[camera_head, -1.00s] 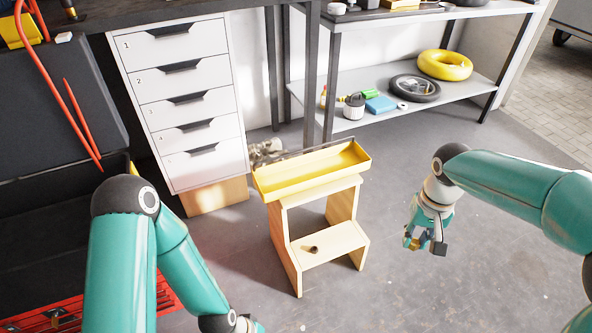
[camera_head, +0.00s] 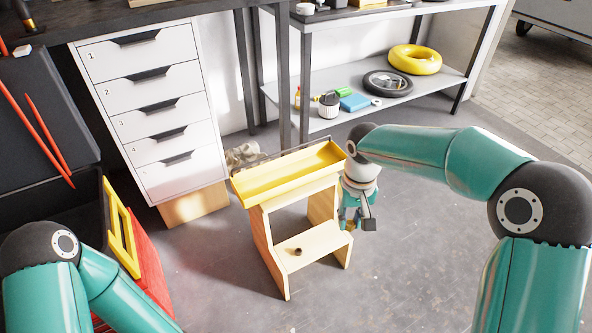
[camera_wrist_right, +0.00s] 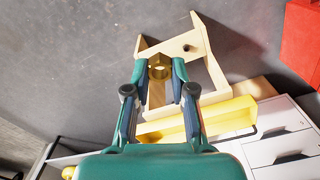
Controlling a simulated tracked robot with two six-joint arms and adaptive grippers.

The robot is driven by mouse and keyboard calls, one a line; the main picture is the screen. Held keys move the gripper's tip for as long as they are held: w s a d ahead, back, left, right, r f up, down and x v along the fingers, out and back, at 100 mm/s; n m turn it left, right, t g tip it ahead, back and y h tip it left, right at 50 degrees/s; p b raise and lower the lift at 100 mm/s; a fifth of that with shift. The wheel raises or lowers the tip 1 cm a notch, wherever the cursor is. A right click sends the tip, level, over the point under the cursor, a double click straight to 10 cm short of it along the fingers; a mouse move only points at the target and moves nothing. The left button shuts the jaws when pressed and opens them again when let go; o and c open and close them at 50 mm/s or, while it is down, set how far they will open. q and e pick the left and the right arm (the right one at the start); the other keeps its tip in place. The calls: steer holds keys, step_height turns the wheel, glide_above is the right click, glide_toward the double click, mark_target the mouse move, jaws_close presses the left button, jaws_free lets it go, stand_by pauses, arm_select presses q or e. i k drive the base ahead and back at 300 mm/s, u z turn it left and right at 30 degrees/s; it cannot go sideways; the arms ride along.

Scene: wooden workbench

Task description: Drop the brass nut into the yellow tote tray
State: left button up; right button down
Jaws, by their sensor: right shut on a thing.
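The brass nut (camera_wrist_right: 158,71) is between the fingertips of my right gripper (camera_wrist_right: 160,70) in the right wrist view. The right gripper (camera_head: 356,221) is shut on it and hangs in the air just right of the step stool in the head view. The long yellow tote tray (camera_head: 290,185) sits on the stool's top, up and left of the gripper; it looks empty. The tray (camera_wrist_right: 228,116) also shows in the wrist view, behind the fingers. My left gripper is out of view.
A white drawer unit (camera_head: 158,125) stands behind left. A shelf (camera_head: 330,82) with a yellow ring (camera_head: 415,58) is behind right. The floor at right is clear.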

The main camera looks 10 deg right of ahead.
mark_target(297, 175)
steer(key=u, duration=0.05)
steer(key=i, duration=1)
steer(key=z, duration=0.05)
